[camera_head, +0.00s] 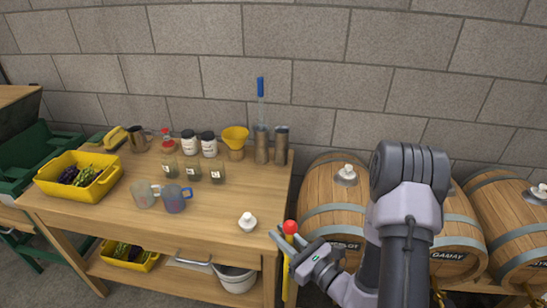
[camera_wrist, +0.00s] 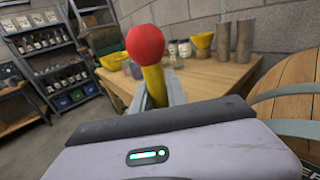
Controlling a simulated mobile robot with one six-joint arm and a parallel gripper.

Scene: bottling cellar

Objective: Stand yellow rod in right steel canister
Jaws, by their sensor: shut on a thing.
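My gripper (camera_head: 296,249) is shut on a yellow rod (camera_head: 287,275) with a red ball on its top end. The rod and ball also show close up in the wrist view (camera_wrist: 154,84). Two steel canisters stand side by side at the table's back right. The right steel canister (camera_head: 281,146) looks empty from here. The left steel canister (camera_head: 261,148) holds a clear stick with a blue top (camera_head: 261,88). My gripper is well in front of both and apart from them.
A yellow funnel on a jar (camera_head: 235,138) stands left of the canisters. Jars, mugs (camera_head: 175,198) and a yellow crate (camera_head: 78,162) fill the table's left. A white stopper (camera_head: 247,222) lies near the front right. Barrels (camera_head: 335,205) stand right of the table.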

